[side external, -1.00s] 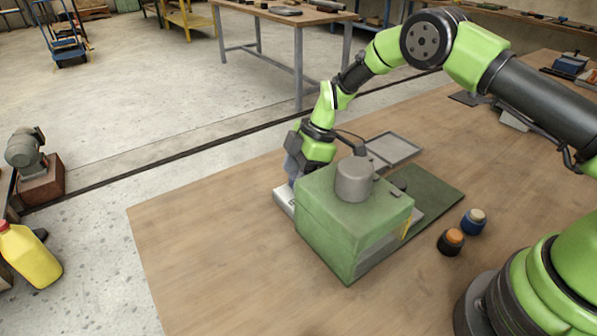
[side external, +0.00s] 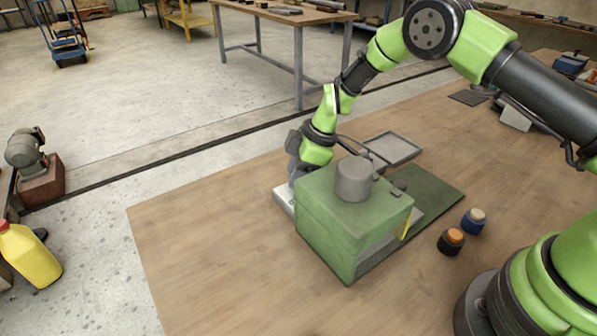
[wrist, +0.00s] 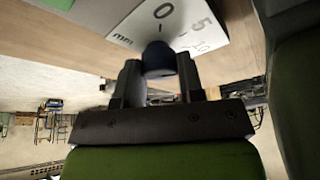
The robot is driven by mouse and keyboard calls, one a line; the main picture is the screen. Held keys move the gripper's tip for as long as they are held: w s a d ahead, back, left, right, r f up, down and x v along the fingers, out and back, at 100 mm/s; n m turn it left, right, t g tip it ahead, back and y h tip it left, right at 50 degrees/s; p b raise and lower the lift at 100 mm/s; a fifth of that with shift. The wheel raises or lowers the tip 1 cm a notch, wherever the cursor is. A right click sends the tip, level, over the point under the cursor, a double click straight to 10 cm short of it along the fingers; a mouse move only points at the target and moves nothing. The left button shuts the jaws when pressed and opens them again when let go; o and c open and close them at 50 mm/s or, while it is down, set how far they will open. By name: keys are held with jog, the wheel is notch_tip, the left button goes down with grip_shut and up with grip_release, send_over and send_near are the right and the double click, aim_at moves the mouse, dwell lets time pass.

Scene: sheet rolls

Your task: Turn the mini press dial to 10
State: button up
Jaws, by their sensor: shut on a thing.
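The mini press (side external: 345,225) is a green box with a grey cylinder on top, standing on the wooden table. In the wrist view, its white scale face (wrist: 180,22) shows 0, 5, 10 and "mm". The dark dial (wrist: 158,58) is in front of this face. My gripper (wrist: 159,75) is shut on the dial, with one finger on each side of it. In the side view my gripper is at the far left side of the press, and its fingertips and the dial are hidden. I cannot tell which number the dial points at.
A grey tray (side external: 393,148) lies behind the press. A dark green mat (side external: 436,191) extends to its right. The front left of the table is clear.

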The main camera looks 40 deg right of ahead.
jog(key=o, duration=0.9)
jog(key=v, duration=1)
